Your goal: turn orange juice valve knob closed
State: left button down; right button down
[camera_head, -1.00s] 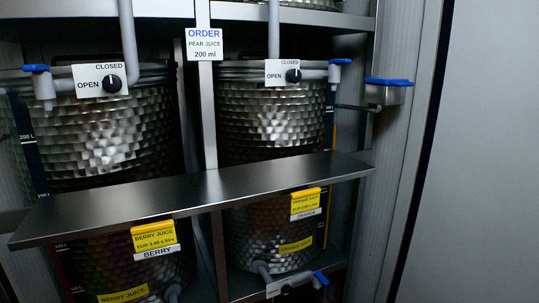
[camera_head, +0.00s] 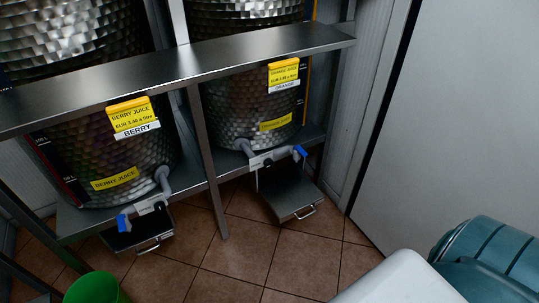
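Neither of my grippers is in view.
A steel tray with a handle (camera_head: 291,194) is below the orange valve. To the left is the berry juice tank (camera_head: 108,156) with a similar valve (camera_head: 150,206) and tray (camera_head: 138,236). A green bucket (camera_head: 96,290) stands on the tiled floor (camera_head: 225,260).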

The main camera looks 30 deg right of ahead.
aim_at(268, 163)
jog(key=l+z, duration=0.1)
jog(key=z, duration=0.3)
jog(key=l+z, duration=0.1)
jog(key=z, duration=0.35)
jog(key=i+l+z, duration=0.1)
jog(key=z, duration=0.3)
jog(key=l+z, duration=0.1)
jog(key=z, duration=0.3)
jog(key=i+l, duration=0.2)
jog(key=i+z, duration=0.05)
jog(key=i, duration=0.05)
